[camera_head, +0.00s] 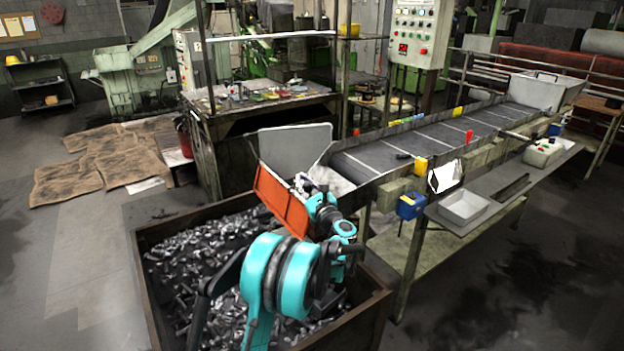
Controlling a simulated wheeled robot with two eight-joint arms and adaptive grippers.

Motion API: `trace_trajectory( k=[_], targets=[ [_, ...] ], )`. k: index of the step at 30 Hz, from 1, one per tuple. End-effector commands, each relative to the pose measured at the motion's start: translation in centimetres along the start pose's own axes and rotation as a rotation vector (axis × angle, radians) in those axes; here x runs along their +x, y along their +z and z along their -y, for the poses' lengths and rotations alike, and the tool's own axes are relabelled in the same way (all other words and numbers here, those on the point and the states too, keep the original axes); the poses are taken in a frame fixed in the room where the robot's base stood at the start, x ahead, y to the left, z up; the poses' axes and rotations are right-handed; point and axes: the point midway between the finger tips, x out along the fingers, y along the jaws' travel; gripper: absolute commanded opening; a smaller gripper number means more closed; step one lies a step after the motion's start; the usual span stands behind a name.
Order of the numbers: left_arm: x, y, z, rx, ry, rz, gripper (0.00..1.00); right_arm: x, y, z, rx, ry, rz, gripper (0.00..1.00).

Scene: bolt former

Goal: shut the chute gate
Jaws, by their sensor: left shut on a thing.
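The orange chute gate (279,203) slants across the lower end of the chute, above the bin of bolts. My left arm reaches up over the bin, and my left gripper (306,184) is at the gate's upper right edge. The gripper is shut on the gate's edge or a handle there; the exact grip point is small and partly hidden by my wrist. The chute's grey side plate (294,145) stands upright behind the gate. The gate's lower right part is partly hidden behind my arm. My right gripper is not in view.
The dark bin (165,225) full of loose metal bolts lies under my arm. The conveyor (430,140) runs from the chute to the back right. A side table with a white tray (463,207) stands at the right. The floor at left is open, with cardboard (105,160).

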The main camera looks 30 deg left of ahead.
Motion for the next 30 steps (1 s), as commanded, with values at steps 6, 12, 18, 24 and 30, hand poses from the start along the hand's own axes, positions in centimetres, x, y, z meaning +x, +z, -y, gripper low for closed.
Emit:
trace_trajectory(
  k=[6,12,18,24,30],
  targets=[
    [-0.4,-0.3,-2.3,-0.153,0.022,0.025,0.0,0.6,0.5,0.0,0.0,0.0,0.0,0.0],
    [-0.6,-0.5,-3.5,-0.249,0.035,0.04,0.0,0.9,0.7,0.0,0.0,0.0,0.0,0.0],
    [-0.8,-0.7,-4.1,-0.299,0.04,0.047,0.0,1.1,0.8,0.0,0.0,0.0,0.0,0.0],
    [-0.8,-0.8,-4.3,-0.314,0.043,0.049,0.0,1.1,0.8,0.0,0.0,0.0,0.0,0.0],
    [-0.8,-0.8,-4.4,-0.316,0.045,0.048,0.0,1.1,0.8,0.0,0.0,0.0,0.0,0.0]
  ],
)
